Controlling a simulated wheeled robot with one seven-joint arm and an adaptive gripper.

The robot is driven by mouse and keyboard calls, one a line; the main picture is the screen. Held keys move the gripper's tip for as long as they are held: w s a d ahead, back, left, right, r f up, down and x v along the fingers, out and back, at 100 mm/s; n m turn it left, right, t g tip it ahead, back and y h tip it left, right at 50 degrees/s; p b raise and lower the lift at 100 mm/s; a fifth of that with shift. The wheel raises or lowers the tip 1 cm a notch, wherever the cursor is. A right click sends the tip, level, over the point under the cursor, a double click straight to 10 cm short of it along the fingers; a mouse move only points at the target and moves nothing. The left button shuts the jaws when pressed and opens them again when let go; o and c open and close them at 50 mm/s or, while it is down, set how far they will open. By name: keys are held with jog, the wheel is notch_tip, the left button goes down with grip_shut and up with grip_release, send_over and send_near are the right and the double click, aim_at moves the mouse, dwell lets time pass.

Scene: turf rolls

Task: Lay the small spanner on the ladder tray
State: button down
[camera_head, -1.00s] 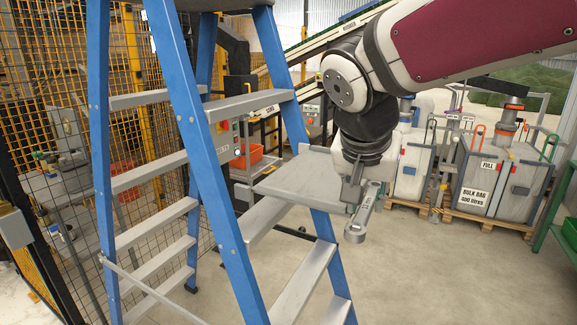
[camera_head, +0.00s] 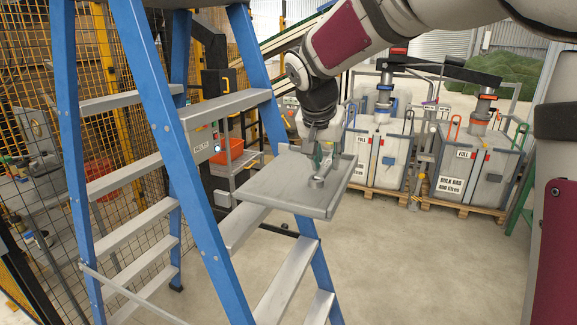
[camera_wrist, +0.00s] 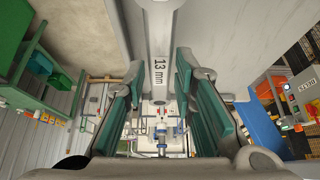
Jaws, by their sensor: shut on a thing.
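The small spanner (camera_wrist: 160,45) is a grey metal wrench marked "13 mm", seen in the wrist view between my gripper's green-padded fingers (camera_wrist: 158,92). In the head view my gripper (camera_head: 319,158) is over the rear right part of the ladder tray and points down. The spanner's ring end (camera_head: 316,182) shows just below it, low over the tray; I cannot tell if it touches. The ladder tray (camera_head: 270,191) is a flat grey platform with a raised lip, on the right of the blue stepladder. Much of the spanner is hidden by the fingers in the head view.
The blue stepladder (camera_head: 180,150) with grey treads stands at left, before a mesh fence (camera_head: 110,130). Bulk bag units (camera_head: 465,172) stand on pallets behind right. An orange bin (camera_head: 228,150) is behind the ladder. The concrete floor (camera_head: 400,260) at right is clear.

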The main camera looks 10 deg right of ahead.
aim_at(322, 162)
jog(key=w, duration=0.2)
jog(key=shift+w+d+f, duration=0.1)
jog(key=shift+w+f, duration=0.05)
jog(key=shift+w, duration=0.2)
notch_tip(322, 162, down, 3)
jog(key=shift+r+p, duration=0.1)
jog(key=shift+p, duration=0.55)
jog(key=shift+f, duration=0.35)
jog(key=shift+f, duration=0.2)
jog(key=c, duration=1.3)
grip_release()
